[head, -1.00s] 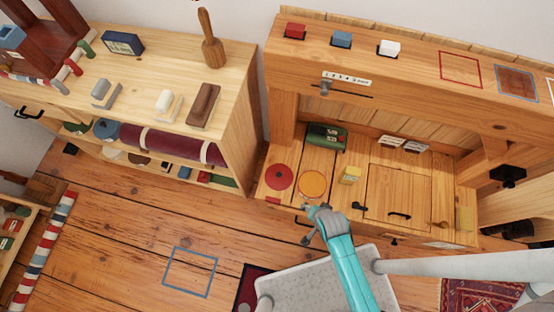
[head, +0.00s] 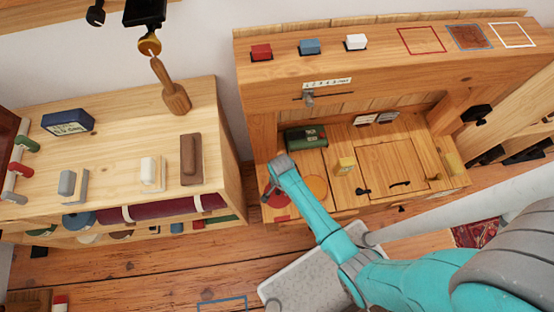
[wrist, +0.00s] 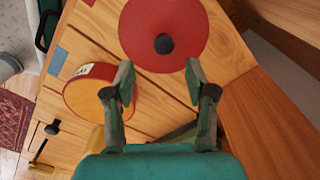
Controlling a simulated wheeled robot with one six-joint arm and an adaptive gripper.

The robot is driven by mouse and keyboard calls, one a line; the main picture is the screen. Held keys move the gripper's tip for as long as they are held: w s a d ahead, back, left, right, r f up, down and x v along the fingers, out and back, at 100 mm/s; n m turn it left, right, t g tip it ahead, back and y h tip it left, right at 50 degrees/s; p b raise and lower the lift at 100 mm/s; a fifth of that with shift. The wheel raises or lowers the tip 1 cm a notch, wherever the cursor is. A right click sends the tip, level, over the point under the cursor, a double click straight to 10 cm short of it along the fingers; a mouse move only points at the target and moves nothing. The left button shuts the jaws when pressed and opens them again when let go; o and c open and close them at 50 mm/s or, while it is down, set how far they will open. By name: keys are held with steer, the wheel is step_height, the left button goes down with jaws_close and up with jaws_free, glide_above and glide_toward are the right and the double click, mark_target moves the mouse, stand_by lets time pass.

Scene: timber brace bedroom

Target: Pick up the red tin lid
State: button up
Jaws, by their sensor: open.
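The red tin lid (wrist: 150,18) is a round red disc with a dark knob in its middle, at the top of the wrist view. In the head view the red lid (head: 283,200) is at the left end of the desk's worktop, partly hidden by my gripper. My gripper (wrist: 160,76) is open and empty, its two fingers spread below the knob in the wrist view, with the lid's lower edge between the tips. I cannot tell how high it is above the lid. In the head view my gripper (head: 266,190) is over the lid.
A round orange-yellow disc (head: 315,188) is beside the lid; in the wrist view the yellow-topped tin (wrist: 82,94) has a red side. A green box (head: 306,138) and a small yellow block (head: 346,165) stand behind. A wooden cabinet (head: 232,180) stands to the left.

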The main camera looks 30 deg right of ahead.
mark_target(278, 192)
steer(key=shift+w+a+f, duration=0.1)
steer(key=shift+a+f, duration=0.1)
steer(key=shift+f, duration=1.45)
steer(key=shift+a+f, duration=0.2)
steer(key=shift+f, duration=1.4)
jaws_close()
